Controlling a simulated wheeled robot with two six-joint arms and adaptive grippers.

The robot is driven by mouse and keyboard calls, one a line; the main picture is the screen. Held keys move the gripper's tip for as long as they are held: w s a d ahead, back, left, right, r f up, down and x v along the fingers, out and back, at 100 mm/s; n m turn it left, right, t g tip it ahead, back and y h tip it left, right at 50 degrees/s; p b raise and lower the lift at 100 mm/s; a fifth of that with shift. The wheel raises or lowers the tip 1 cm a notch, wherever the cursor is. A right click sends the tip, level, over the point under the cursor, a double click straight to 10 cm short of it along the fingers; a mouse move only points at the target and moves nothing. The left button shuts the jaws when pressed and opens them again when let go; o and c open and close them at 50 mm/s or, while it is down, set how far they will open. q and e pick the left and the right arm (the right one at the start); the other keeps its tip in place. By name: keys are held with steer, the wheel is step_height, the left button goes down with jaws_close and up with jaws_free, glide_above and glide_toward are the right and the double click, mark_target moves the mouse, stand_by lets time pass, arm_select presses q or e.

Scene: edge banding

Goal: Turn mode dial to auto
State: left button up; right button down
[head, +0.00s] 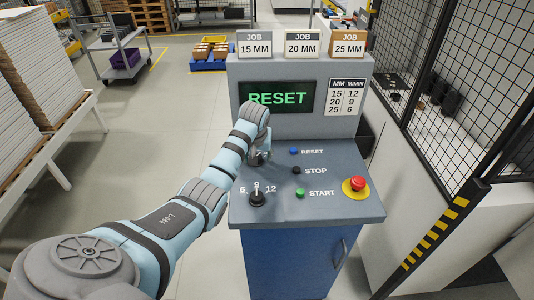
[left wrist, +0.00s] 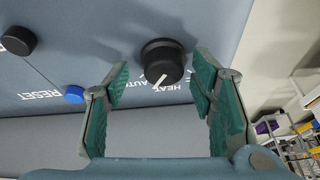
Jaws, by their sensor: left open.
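The black mode dial (left wrist: 163,62) is on the grey panel (left wrist: 225,20) in the left wrist view. Its white pointer mark faces the HEAT label at its lower side. My left gripper (left wrist: 160,72) is open, with one green-padded finger on each side of the dial and gaps to both. In the head view my left gripper (head: 259,157) is over the panel's left part and hides the dial. My right gripper is not in view.
The blue reset button (head: 294,151), black stop button (head: 296,170) and green start button (head: 300,193) sit to the right. A red emergency stop (head: 357,183) is farther right. A 6/12 selector (head: 257,199) stands in front. The screen (head: 277,97) reads RESET.

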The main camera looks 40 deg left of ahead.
arm_select(q)
steer(key=shift+w+a+f, duration=0.15)
steer(key=shift+w+f, duration=0.05)
steer(key=shift+f, duration=0.1)
steer(key=shift+s+r, duration=0.35)
steer(key=shift+s, duration=0.2)
steer(key=shift+c, duration=0.9)
steer(key=shift+s, duration=0.15)
steer(key=c, duration=1)
steer(key=shift+o, duration=0.2)
steer(key=shift+m+t+h, duration=0.3)
steer(key=shift+m+h, duration=0.1)
steer(key=shift+m, duration=0.8)
steer(key=o, duration=0.9)
steer(key=shift+c, duration=0.2)
steer(key=shift+o, duration=1.4)
steer(key=shift+w, duration=0.2)
steer(key=shift+w+a+f, duration=0.1)
steer(key=shift+w+f, duration=0.05)
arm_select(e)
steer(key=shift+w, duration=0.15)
